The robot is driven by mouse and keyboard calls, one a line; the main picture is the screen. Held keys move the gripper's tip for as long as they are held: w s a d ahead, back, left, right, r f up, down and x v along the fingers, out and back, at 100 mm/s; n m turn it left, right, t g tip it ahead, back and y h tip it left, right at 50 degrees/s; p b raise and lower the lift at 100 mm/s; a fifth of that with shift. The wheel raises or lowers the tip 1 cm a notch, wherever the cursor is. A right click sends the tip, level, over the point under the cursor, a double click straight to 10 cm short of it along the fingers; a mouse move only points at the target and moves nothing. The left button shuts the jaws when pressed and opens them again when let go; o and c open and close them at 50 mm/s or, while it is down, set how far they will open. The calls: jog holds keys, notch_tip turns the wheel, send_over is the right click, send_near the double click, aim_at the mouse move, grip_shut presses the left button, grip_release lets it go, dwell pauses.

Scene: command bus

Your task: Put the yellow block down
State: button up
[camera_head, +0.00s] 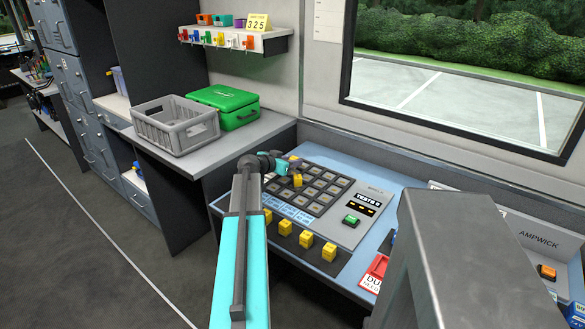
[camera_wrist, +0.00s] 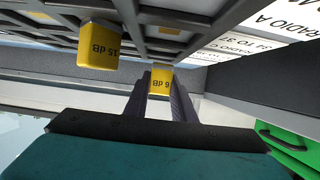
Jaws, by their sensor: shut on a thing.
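My gripper (camera_wrist: 160,98) is shut on a yellow block marked 6 dB (camera_wrist: 160,84), held between its dark fingers in the wrist view. The block is close to the grid of square slots (camera_wrist: 225,14); I cannot tell if it touches. Another yellow block, marked 15 dB (camera_wrist: 98,46), stands at the grid to the left of my gripper. In the head view, my gripper (camera_head: 291,171) is over the left part of the slot grid (camera_head: 325,186). One yellow block (camera_head: 297,181) shows at its front, and another (camera_head: 294,158) just behind it. Its fingertips are too small to make out there.
Several yellow blocks (camera_head: 306,239) stand in a row along the panel's front edge. A green button (camera_head: 351,220) and a small display lie right of the grid. A grey crate (camera_head: 175,127) and green case (camera_head: 222,106) stand on the counter at left.

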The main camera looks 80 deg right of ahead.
jog(key=shift+f, duration=1.05)
jog(key=shift+f, duration=0.15)
jog(key=o, duration=0.8)
jog(key=shift+r, duration=0.2)
jog(key=shift+w+a, duration=0.15)
jog(key=shift+a, duration=0.1)
jog(key=b+v, duration=0.1)
jog(key=v, duration=1)
jog(key=shift+w+a+r+b, duration=0.1)
jog(key=shift+w+a+b, duration=0.05)
jog(key=shift+b, duration=0.15)
